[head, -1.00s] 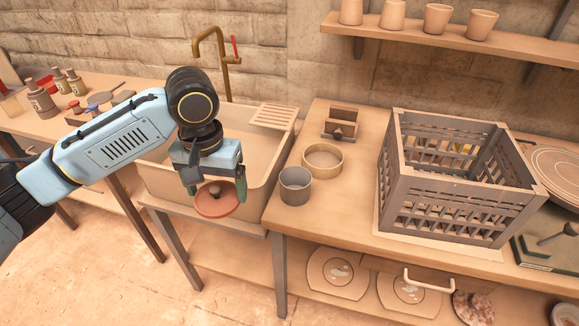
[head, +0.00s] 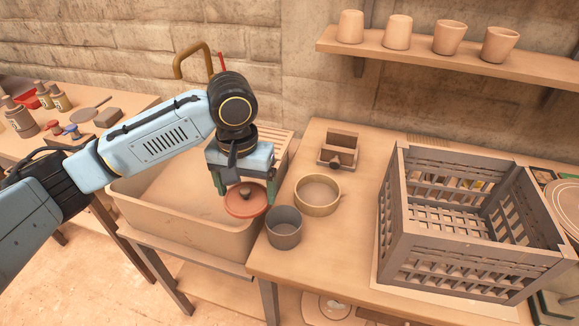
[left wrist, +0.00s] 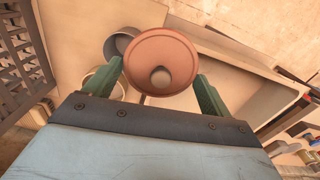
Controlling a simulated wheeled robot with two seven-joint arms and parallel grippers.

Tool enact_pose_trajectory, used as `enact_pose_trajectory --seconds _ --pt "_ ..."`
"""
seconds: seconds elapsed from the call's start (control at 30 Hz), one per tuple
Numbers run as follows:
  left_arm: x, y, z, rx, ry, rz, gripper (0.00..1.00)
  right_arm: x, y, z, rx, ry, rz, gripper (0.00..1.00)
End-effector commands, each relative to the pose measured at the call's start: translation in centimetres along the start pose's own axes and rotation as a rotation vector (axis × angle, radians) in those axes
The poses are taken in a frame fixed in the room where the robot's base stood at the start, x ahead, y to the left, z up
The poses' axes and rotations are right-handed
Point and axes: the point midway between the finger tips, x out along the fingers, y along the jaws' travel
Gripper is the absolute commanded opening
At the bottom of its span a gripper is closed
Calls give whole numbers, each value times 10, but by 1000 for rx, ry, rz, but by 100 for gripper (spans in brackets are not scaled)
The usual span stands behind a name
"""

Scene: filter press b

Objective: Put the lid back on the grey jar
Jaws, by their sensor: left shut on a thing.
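The terracotta lid (head: 243,207), round with a dark knob, is held in my left gripper (head: 245,190). In the left wrist view the lid (left wrist: 148,48) lies between the two green fingers (left wrist: 158,88). The gripper is shut on it and holds it above the sink's right side. The grey jar (head: 284,236) stands upright and open on the counter, just right of the lid and lower. Part of the jar (left wrist: 116,40) shows behind the lid in the left wrist view. My right gripper is not in view.
A shallow tan bowl (head: 317,206) stands close behind the jar. A small wooden holder (head: 338,158) is farther back. A large grey crate (head: 400,235) fills the counter to the right. The sink (head: 150,222) is left of the jar. Cups (head: 398,32) stand on the wall shelf.

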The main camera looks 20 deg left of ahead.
Motion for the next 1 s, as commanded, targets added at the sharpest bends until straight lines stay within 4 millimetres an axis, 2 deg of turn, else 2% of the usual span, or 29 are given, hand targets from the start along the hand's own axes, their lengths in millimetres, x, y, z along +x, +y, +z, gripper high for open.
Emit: enact_pose_trajectory --seconds 0.03,0.17,0.3,0.4,0.5,0.7,0.83,1.0 --pt "-6 5 -3 -35 -6 4 62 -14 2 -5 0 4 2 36" --pt "-6 20 -14 -179 -13 14 62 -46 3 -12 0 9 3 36" --pt "-2 38 -25 -358 -13 15 62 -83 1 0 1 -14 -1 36" --pt "5 48 -29 -469 -11 9 62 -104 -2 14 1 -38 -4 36" --pt "10 56 -31 -555 -6 4 62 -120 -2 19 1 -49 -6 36" --pt "20 64 -33 -643 4 -4 62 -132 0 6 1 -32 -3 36" --pt "25 64 -33 -655 6 -5 62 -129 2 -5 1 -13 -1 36" --pt "32 64 -33 -653 7 -5 62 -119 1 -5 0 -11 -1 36"
